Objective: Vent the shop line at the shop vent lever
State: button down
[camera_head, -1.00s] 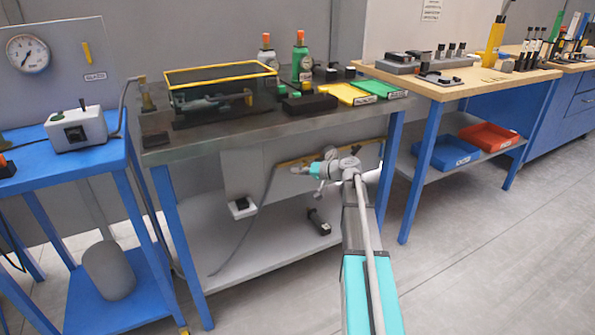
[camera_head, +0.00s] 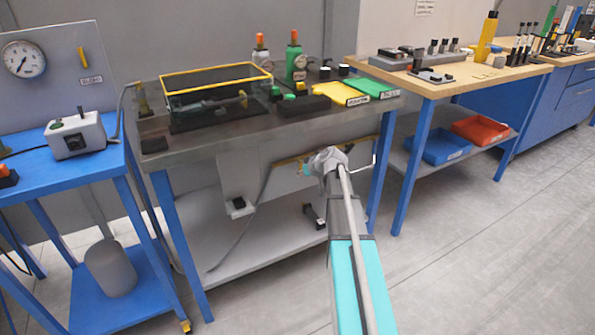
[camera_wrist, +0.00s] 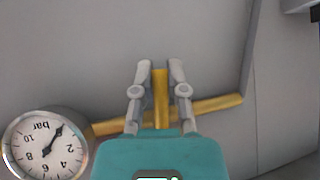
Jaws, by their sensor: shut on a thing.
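A yellow lever (camera_wrist: 160,98) stands between my gripper's fingers in the wrist view, in front of a grey panel (camera_wrist: 85,50). My gripper (camera_wrist: 160,66) is shut on this lever, with a finger on each side of it. In the head view my arm reaches to the panel under the dark bench, and my wrist hides the fingers and the lever.
The dark bench (camera_head: 215,137) overhangs the place where my arm reaches. A blue stand at left carries another gauge (camera_head: 24,59) and a small yellow lever (camera_head: 82,55). The floor (camera_head: 470,260) at right is clear.

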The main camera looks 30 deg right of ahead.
jog(key=shift+d+n+h, duration=0.25)
jog(key=shift+n+h, duration=0.05)
jog(key=shift+h, duration=0.3)
jog(key=c, duration=0.7)
grip_release()
jog(key=shift+o, duration=0.2)
jog(key=shift+f, duration=0.1)
